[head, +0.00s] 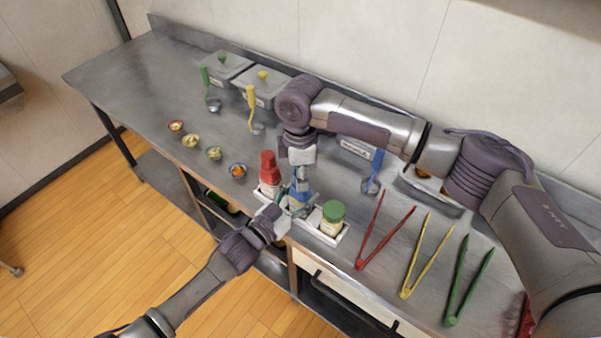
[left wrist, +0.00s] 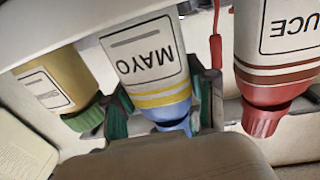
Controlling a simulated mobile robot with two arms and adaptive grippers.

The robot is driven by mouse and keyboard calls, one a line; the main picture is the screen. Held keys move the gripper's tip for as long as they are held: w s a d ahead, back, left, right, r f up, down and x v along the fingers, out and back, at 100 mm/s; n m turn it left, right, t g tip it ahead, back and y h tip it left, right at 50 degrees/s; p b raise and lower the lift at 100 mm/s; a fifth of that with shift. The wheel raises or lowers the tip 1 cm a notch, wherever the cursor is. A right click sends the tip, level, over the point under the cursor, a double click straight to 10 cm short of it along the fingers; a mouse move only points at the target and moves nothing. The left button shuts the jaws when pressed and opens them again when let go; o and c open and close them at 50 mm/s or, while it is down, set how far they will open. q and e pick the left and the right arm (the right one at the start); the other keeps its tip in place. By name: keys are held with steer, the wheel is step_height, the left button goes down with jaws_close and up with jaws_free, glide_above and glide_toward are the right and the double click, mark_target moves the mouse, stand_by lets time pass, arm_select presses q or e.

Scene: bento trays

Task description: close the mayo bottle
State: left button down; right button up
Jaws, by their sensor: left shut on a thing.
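The mayo bottle (head: 299,190) stands in the white tray at the table's front edge, its blue upper part showing between my two grippers. In the left wrist view, which shows it upside down, the mayo bottle (left wrist: 148,62) has a white label, a yellow band and a blue end. My left gripper (head: 286,209) is shut on it, its dark fingers on either side of the blue part. My right gripper (head: 302,172) is right above the bottle, pointing down. Its fingertips and the bottle's top are too small and overlapped to tell whether it is open or whether the cap is on.
A red sauce bottle (head: 268,168) and a green-lidded jar (head: 333,213) flank the mayo bottle in the white tray (head: 341,238). Red, yellow and green tongs (head: 459,283) lie to the right. Several small bowls (head: 190,141) and lidded containers (head: 225,69) are at the left and back.

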jaws_close()
steer(key=m, duration=0.5)
steer(key=o, duration=0.7)
jaws_free()
steer(key=shift+r, duration=0.1)
step_height(320, 180, up, 12)
steer(key=shift+f, duration=0.1)
arm_select(q)
steer(key=shift+c, duration=1.4)
jaws_free()
